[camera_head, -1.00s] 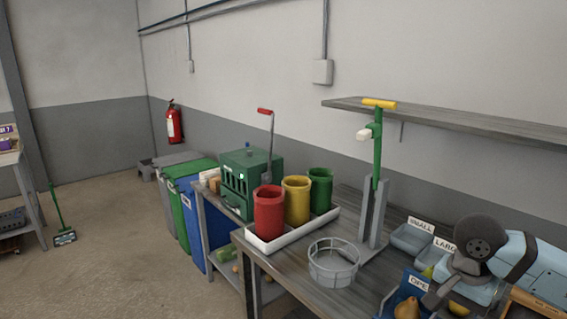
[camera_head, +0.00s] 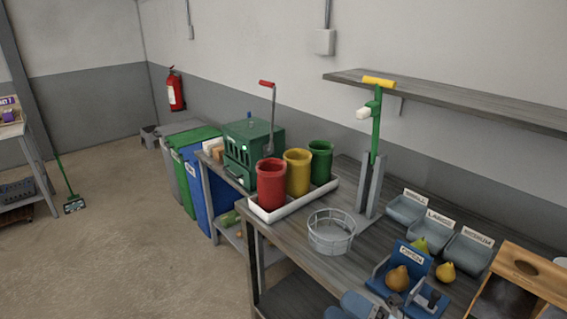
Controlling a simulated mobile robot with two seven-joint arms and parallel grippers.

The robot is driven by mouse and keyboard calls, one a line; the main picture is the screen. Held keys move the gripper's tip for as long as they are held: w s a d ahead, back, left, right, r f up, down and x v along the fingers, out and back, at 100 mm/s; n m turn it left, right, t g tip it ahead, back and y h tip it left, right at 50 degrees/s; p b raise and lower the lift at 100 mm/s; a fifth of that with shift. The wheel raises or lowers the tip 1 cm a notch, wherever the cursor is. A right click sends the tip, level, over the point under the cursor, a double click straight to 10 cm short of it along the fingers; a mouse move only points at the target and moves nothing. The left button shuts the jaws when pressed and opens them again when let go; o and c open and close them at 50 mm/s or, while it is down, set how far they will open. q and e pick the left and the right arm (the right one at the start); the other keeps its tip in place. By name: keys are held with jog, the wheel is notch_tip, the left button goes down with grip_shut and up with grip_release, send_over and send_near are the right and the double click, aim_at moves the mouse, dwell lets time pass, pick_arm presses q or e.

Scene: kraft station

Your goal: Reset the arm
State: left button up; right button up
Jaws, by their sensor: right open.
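A press stand with a green upright arm and a yellow crossbar handle (camera_head: 379,82) stands on the workbench, right of centre, with a white block on its side. The green arm is upright. My right gripper (camera_head: 392,309) is at the bottom edge, in front of the blue bin and well below the press. It is open, with nothing visible between its fingers, and the frame cuts part of it off. My left gripper is not in view.
A wire basket (camera_head: 332,232) stands beside the press. Red, yellow and green canisters stand in a white tray (camera_head: 263,215). A wooden box (camera_head: 535,266) is at right. A shelf (camera_head: 470,100) overhangs.

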jog(key=s+d+f+m+h+p, duration=0.1)
jog(key=s+d+f+m+h, duration=0.2)
jog(key=f+m, duration=0.4)
jog(key=s+d+f+m+h+p, duration=0.1)
jog(key=s+d+f+m+h, duration=0.2)
jog(key=s+f+m+h, duration=0.3)
jog(key=s+d+f+m+g+h, duration=0.1)
jog(key=s+f+m+h, duration=0.3)
jog(key=f+m, duration=0.5)
jog(key=d+m+h, duration=0.1)
jog(key=m+h, duration=0.1)
jog(key=m, duration=0.3)
jog(key=shift+s+d+f+h+p, duration=0.15)
jog(key=shift+d+f+h+p, duration=0.15)
jog(key=shift+d+f+p, duration=0.1)
jog(key=shift+r, duration=0.1)
